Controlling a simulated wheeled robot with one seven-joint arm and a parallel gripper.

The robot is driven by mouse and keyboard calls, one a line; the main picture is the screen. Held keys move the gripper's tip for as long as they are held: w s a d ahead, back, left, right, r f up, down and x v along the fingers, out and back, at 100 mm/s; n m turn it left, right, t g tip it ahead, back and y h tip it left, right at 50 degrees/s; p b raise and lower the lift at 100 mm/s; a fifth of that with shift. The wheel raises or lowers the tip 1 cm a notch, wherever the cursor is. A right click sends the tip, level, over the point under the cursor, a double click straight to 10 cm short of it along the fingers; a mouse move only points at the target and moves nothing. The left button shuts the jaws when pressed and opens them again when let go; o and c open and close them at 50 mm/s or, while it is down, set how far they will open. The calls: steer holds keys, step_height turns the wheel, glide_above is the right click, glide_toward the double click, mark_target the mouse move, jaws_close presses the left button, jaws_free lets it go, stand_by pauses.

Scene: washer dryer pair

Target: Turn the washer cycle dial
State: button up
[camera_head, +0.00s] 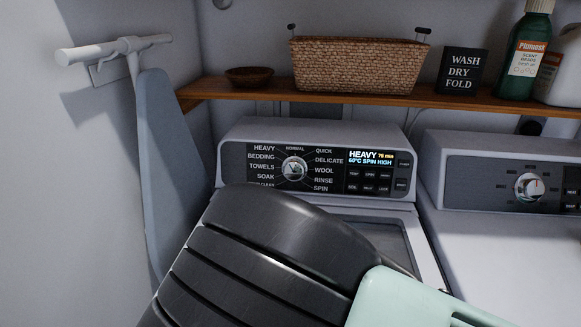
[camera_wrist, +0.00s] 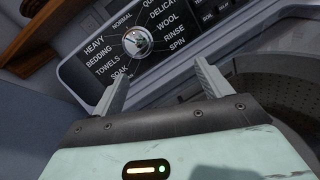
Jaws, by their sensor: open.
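The washer (camera_head: 340,215) stands in the middle of the head view, with a dark control panel on its back console. Its round silver cycle dial (camera_head: 294,169) sits among printed cycle names such as HEAVY, NORMAL and WOOL. The lit display (camera_head: 371,158) reads HEAVY and SPIN HIGH. In the wrist view the dial (camera_wrist: 138,42) lies ahead of my gripper (camera_wrist: 157,85), above the gap between the fingertips. The two fingers are apart and hold nothing. They do not appear to touch the dial. In the head view my arm hides the washer's front left, and my fingers are not visible.
The dryer (camera_head: 500,245) stands at the right with its own knob (camera_head: 529,187). A wooden shelf (camera_head: 270,92) above holds a wicker basket (camera_head: 358,66), a bowl (camera_head: 249,76), a sign (camera_head: 463,70) and bottles. An ironing board (camera_head: 172,165) hangs at the left.

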mark_target(293, 173)
steer(key=a, duration=0.1)
steer(key=a+n+t+y, duration=0.1)
steer(key=a, duration=0.1)
steer(key=shift+a+r+n+y, duration=0.2)
steer(key=shift+r+n+y, duration=0.1)
steer(key=shift+n, duration=0.1)
steer(key=shift+w, duration=0.35)
steer(key=w+d+p, duration=0.1)
steer(key=w, duration=0.4)
steer(key=w+p, duration=0.2)
steer(key=w, duration=0.4)
steer(key=w+d+p, duration=0.1)
steer(key=w+p, duration=0.1)
steer(key=w, duration=0.3)
steer(key=shift+w+d+f, duration=0.1)
steer(key=shift+w+d, duration=0.15)
steer(key=shift+d, duration=0.05)
steer(key=c, duration=1)
